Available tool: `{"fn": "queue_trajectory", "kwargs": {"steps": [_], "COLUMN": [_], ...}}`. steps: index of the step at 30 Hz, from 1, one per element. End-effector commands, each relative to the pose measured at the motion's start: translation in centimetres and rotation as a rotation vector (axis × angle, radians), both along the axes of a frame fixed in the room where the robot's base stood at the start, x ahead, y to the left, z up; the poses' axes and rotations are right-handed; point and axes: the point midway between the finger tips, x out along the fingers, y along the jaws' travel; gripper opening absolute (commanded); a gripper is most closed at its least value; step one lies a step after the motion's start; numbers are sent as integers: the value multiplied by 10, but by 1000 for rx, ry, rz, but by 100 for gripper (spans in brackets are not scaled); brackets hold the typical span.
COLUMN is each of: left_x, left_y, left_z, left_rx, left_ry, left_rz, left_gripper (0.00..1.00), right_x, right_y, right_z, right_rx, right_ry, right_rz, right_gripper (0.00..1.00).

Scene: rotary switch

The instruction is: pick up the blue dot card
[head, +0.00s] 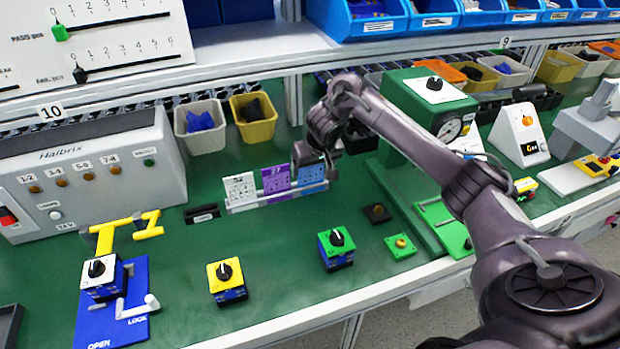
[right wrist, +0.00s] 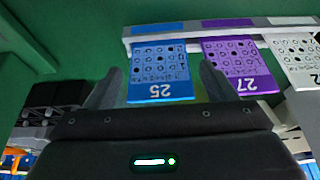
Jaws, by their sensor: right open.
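The blue dot card (head: 312,181) stands at the right end of a white rack (head: 270,203), beside a purple card (head: 276,180) and a white card (head: 240,188). In the right wrist view the blue card (right wrist: 160,66) reads 25 and shows upside down between my fingers. My right gripper (head: 314,168) is open over the blue card and partly hides it in the head view. In the right wrist view the gripper (right wrist: 160,72) has one finger on each side of the card; contact is not clear. My left gripper is not in view.
The purple card (right wrist: 238,65) is close to one finger. A green press-like machine (head: 430,98) stands right of the rack. Yellow and green switch boxes (head: 227,281) (head: 336,249) stand in front. Grey and yellow bins (head: 200,128) (head: 254,117) stand behind.

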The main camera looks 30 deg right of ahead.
Motion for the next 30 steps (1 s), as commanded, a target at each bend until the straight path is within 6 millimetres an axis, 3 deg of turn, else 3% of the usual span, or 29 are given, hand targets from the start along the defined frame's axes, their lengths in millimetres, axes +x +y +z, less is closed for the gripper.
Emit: {"fn": "queue_trajectory", "kwargs": {"steps": [5,9,13,17,25,30], "left_x": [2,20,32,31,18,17], "left_y": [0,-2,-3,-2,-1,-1], "left_z": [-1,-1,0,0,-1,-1], "left_rx": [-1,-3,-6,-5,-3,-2], "left_ry": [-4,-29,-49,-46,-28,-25], "left_rz": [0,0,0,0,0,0], "left_gripper": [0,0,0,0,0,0], "right_x": [14,20,22,21,21,21], "right_y": [-6,-7,-7,-7,-7,-7], "right_z": [-23,-36,-38,-38,-38,-38], "right_rx": [1,0,-1,-1,-1,-1], "right_ry": [2,0,-2,-2,-2,-2], "right_rz": [-1,1,1,1,1,1], "right_gripper": [78,78,78,78,45,45]}}
